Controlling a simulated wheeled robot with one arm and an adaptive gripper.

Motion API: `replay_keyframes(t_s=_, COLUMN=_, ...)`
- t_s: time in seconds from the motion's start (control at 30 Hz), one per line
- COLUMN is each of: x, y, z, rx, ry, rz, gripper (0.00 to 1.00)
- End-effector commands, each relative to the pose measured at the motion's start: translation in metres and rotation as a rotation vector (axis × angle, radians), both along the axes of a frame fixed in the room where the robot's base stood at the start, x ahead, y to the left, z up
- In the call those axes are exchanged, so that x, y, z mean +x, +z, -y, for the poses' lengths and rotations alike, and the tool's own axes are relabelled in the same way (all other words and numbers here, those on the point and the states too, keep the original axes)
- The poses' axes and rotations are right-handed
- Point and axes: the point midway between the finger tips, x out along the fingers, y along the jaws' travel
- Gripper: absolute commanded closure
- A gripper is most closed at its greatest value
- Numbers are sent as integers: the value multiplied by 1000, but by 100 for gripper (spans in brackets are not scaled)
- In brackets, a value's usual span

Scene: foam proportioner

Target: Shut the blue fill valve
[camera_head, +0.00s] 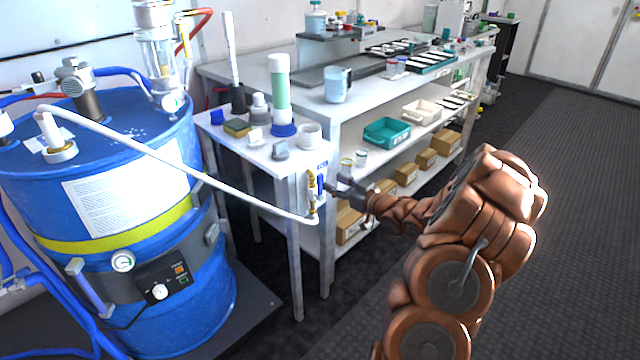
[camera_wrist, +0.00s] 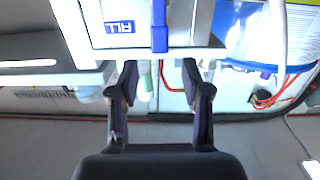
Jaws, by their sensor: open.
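The blue fill valve handle (camera_head: 321,183) stands beside brass fittings (camera_head: 312,190) at the front corner of the white bench. In the wrist view the blue handle (camera_wrist: 160,28) is a narrow upright bar, next to a blue-lettered label (camera_wrist: 120,28) on a white plate. My gripper (camera_head: 334,186) is just right of the handle in the head view. In the wrist view my gripper (camera_wrist: 160,80) is open, with the handle lined up between its two fingers and beyond their tips. Nothing is held. Whether a finger touches the handle cannot be told.
A white hose (camera_head: 190,170) runs from the blue drum (camera_head: 105,240) to the valve's lower end. The small bench (camera_head: 270,160) holds bottles and cups. Shelves (camera_head: 375,155) with bins and boxes are behind my gripper. Dark floor (camera_head: 580,200) at right is clear.

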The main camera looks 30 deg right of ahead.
Motion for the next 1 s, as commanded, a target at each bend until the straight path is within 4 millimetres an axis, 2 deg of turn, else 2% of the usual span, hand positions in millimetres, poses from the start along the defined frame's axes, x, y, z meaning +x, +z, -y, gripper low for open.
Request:
replay_keyframes(t_s=0.1, x=-7, y=-6, z=4, rx=22, ry=13, rz=42, gripper=52)
replay_keyframes(t_s=0.27, x=-6, y=-5, z=3, rx=31, ry=22, rz=61, gripper=52)
replay_keyframes(t_s=0.8, x=48, y=-5, z=-10, rx=30, ry=21, rz=60, gripper=52)
replay_keyframes(t_s=1.0, x=61, y=-6, z=-14, rx=32, ry=22, rz=56, gripper=52)
